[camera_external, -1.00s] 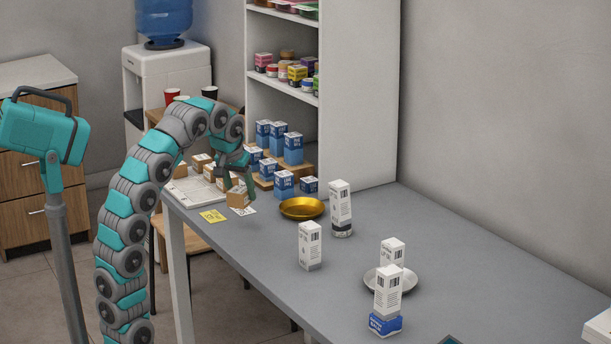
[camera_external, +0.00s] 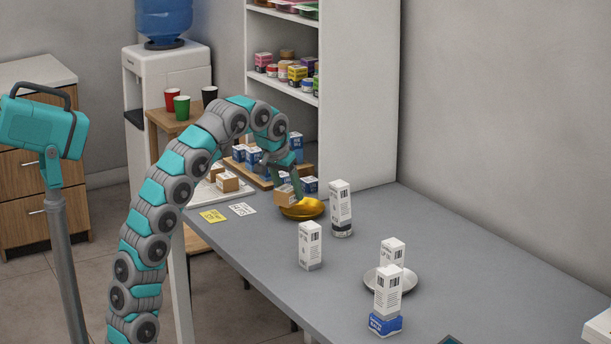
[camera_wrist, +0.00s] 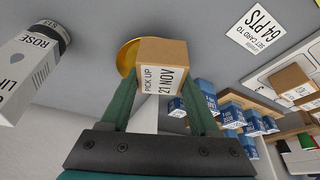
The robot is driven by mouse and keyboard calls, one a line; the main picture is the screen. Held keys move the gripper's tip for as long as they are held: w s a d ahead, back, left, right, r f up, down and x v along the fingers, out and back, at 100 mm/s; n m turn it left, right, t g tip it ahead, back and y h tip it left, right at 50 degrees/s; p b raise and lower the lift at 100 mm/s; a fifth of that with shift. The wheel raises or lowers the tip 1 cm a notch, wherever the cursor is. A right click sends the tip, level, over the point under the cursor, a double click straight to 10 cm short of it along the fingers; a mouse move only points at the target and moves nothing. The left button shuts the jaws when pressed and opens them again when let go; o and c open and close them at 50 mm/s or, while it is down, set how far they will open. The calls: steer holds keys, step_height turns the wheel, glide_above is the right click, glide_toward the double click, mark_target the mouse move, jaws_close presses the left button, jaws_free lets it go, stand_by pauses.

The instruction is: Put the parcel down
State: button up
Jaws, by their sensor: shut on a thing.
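The parcel (camera_wrist: 162,67) is a small brown cardboard box with a white label reading "PICK UP 21 NOV". My gripper (camera_external: 287,183) is shut on the parcel, with a green finger on each side of it in the wrist view. In the external view the parcel (camera_external: 284,198) is at the left edge of a gold dish (camera_external: 312,211) on the grey counter. In the wrist view the gold dish (camera_wrist: 127,57) shows partly behind the parcel. I cannot tell whether the parcel touches the dish.
A tall white box (camera_external: 341,205) stands on a jar just right of the dish, and another white box (camera_external: 310,246) stands nearer. Blue-and-white boxes (camera_external: 310,186) stand behind. Yellow (camera_external: 213,215) and white (camera_external: 242,209) cards lie left. The counter's front middle (camera_external: 270,257) is clear.

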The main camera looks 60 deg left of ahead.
steer(key=w, duration=0.2)
steer(key=w+a, duration=0.1)
steer(key=w, duration=0.1)
steer(key=shift+w+f+p, duration=0.15)
steer(key=shift+w+p, duration=0.15)
steer(key=shift+w+f, duration=0.15)
steer(key=shift+w, duration=0.25)
steer(key=shift+f, duration=0.15)
steer(key=shift+f, duration=1.55)
steer(key=shift+f, duration=0.15)
steer(key=o, duration=1.4)
steer(key=shift+o, duration=0.2)
